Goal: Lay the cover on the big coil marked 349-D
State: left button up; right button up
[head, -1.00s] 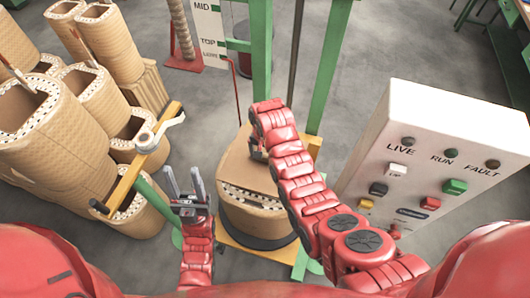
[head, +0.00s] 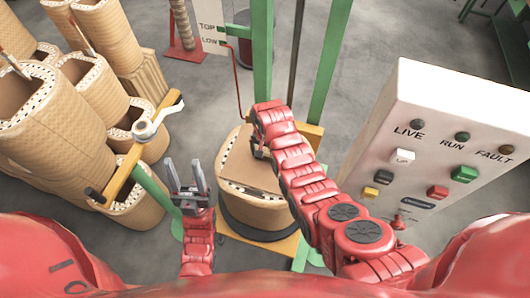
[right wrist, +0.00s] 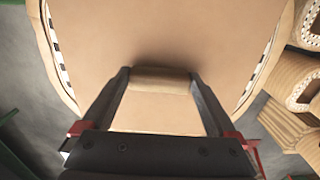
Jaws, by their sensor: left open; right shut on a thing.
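A flat brown cover (head: 247,165) lies across the top of the big coil (head: 252,213), or very close above it; I cannot tell if it rests fully. The coil's dotted rim shows along its front edge in the head view. In the right wrist view, the cover (right wrist: 160,35) fills the middle, with rim showing at both sides. My right gripper (head: 260,152) is shut on the cover's raised grip (right wrist: 160,78). My left gripper (head: 186,176) is open and empty, left of the coil. No 349-D mark is readable.
Several tan coils (head: 45,120) stand at the left. A yellow bar with a crank (head: 140,145) is between them and my left gripper. A white control box (head: 420,150) stands at the right. Green posts (head: 262,60) rise behind the coil, which stands on a yellow base (head: 285,247).

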jog(key=shift+f+b, duration=0.35)
jog(key=o, duration=1.3)
jog(key=shift+o, duration=0.2)
jog(key=shift+w+r+b, duration=0.1)
jog(key=shift+r+b, duration=0.3)
jog(key=shift+r, duration=0.45)
notch_tip(320, 180, up, 3)
jog(key=shift+f+b, duration=0.1)
jog(key=shift+b, duration=0.45)
notch_tip(320, 180, up, 5)
jog(key=shift+r+p, duration=0.15)
jog(key=shift+p, duration=0.55)
notch_tip(320, 180, up, 6)
jog(key=r+p, duration=0.1)
jog(key=p, duration=0.6)
send_over(265, 154)
jog(key=shift+r+p, duration=0.35)
jog(key=shift+r, duration=0.05)
